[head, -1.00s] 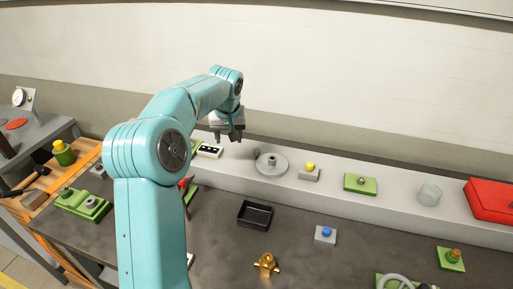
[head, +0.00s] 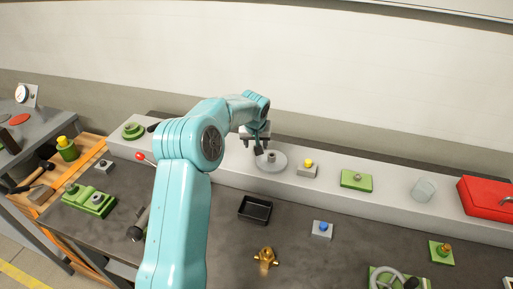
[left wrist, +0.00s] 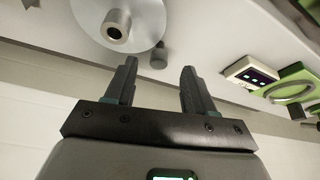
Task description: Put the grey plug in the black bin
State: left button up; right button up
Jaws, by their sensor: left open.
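A small grey plug (left wrist: 158,57) stands on the light grey ledge beside the round metal disc, between and beyond my fingertips in the left wrist view. My left gripper (left wrist: 158,66) is open, with nothing between its fingers. In the head view my left gripper (head: 258,149) is over the ledge at the disc's left edge and hides the plug. The black bin (head: 253,219) is an open, empty-looking tray on the dark bench, in front of the ledge. My right gripper is not in view.
The metal disc (head: 271,166) with a raised hub is close to my gripper. A yellow-button box (head: 306,171) and green plate (head: 356,181) are farther right on the ledge. A brass valve (head: 265,260) and blue-button box (head: 322,231) stand near the bin.

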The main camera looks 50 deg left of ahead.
pick_arm(q)
jog(key=p+x, duration=0.1)
jog(key=x, duration=0.2)
jog(key=shift+w+a+f, duration=0.15)
jog(key=shift+w+f, duration=0.05)
jog(key=shift+f, duration=0.1)
jog(key=shift+r, duration=0.1)
jog(key=shift+c, duration=0.6)
grip_shut()
